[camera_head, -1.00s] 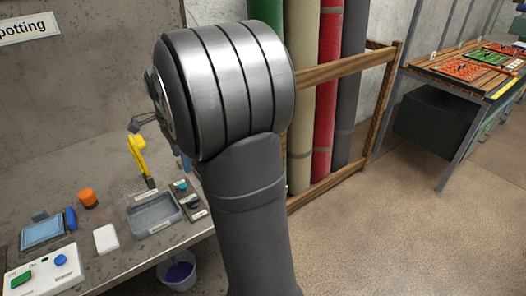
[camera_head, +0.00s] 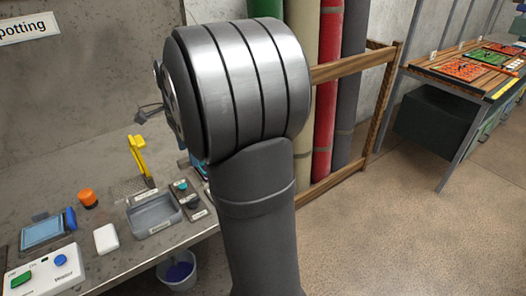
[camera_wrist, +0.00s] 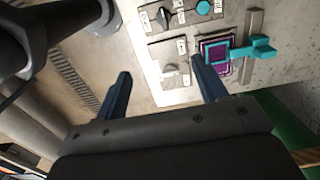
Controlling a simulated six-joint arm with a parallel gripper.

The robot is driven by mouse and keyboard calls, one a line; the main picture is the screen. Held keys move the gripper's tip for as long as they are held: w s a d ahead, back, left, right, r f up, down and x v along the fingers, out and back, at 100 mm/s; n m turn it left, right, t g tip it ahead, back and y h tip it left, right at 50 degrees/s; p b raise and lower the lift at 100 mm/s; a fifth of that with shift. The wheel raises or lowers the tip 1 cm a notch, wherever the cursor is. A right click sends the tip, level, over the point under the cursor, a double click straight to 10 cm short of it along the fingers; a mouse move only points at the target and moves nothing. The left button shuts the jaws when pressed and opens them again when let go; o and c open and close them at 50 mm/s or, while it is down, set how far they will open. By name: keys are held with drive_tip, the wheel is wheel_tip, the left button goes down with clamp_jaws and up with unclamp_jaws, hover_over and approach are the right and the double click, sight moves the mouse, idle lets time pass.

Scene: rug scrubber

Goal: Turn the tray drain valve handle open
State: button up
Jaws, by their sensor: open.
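In the wrist view my gripper (camera_wrist: 160,70) is open and empty, its two dark blue fingers spread apart. The labels are too small to read, so I cannot tell which knob is the drain valve handle. In the head view the grey tray (camera_head: 154,222) stands on the bench beside small plates with knobs (camera_head: 193,203). My arm hides the gripper there.
A teal-handled tool (camera_wrist: 258,49) lies by a purple square right of the fingers. A yellow upright tool (camera_head: 138,155), white block (camera_head: 106,239), orange cap (camera_head: 87,198) and button box (camera_head: 44,272) stand on the bench. A bucket (camera_head: 178,270) is below its edge.

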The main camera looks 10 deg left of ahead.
drive_tip(key=d+r+n+y, duration=0.1)
drive_tip(key=d+r, duration=0.1)
drive_tip(key=d, duration=1.8)
drive_tip(key=shift+s+d+y, duration=0.2)
drive_tip(key=shift+s+y, duration=0.2)
drive_tip(key=shift+s, duration=0.05)
drive_tip(key=shift+a+r, duration=0.1)
drive_tip(key=shift+a, duration=0.05)
drive_tip(key=a+f+m+h, duration=0.1)
drive_tip(key=a+f, duration=0.1)
drive_tip(key=a, duration=1.8)
drive_tip(key=shift+w+a+h, duration=0.15)
drive_tip(key=shift+w+h, duration=0.25)
drive_tip(key=shift+w, duration=0.05)
drive_tip(key=shift+f, duration=0.1)
